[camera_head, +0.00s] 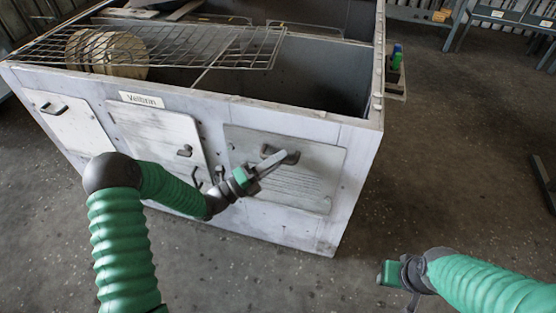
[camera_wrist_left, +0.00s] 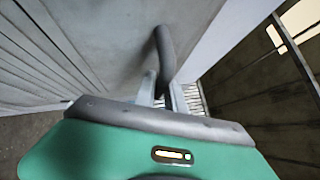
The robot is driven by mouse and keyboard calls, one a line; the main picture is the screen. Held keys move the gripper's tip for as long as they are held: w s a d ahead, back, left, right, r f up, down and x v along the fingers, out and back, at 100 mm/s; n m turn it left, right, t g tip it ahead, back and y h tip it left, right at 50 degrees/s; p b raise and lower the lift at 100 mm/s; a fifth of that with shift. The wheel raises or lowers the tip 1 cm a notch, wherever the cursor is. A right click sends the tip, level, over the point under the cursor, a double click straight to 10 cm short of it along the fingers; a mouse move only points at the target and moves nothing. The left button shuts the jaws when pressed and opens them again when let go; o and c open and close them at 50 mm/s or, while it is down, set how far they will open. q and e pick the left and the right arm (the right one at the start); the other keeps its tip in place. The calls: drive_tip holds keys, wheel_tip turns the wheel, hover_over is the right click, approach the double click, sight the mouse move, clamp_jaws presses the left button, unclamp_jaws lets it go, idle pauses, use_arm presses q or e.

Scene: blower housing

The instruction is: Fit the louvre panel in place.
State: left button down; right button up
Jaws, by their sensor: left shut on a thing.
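The louvre panel (camera_head: 305,180) is a pale grey plate with fine slats low on its face and a dark handle near its top. It stands against the right part of the housing's front (camera_head: 215,110); I cannot tell whether it sits flush. My left gripper (camera_head: 272,163) is shut on the panel's handle (camera_head: 291,157). The left wrist view shows the curved handle (camera_wrist_left: 164,50) between the fingers (camera_wrist_left: 164,92), with the panel's slats (camera_wrist_left: 40,50) at left. My right gripper (camera_head: 388,273) is low at right, away from the housing; its fingers are not clear.
Two other panels with handles, a left one (camera_head: 75,125) and a middle one (camera_head: 155,135), are on the same front. A wire rack (camera_head: 215,45) with round discs (camera_head: 120,55) lies across the open top. A side shelf (camera_head: 395,90) holds bottles.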

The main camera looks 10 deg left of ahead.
use_arm(q)
drive_tip(key=shift+w, duration=0.1)
drive_tip(key=shift+f+b, duration=0.15)
drive_tip(key=shift+b, duration=0.2)
drive_tip(key=shift+a, duration=0.1)
drive_tip(key=c, duration=1.5)
unclamp_jaws()
drive_tip(key=shift+w, duration=0.15)
drive_tip(key=o, duration=0.7)
drive_tip(key=shift+f, duration=0.1)
drive_tip(key=shift+c, duration=0.2)
drive_tip(key=shift+s, duration=0.2)
drive_tip(key=s, duration=0.8)
drive_tip(key=shift+p, duration=0.35)
drive_tip(key=shift+w, duration=0.1)
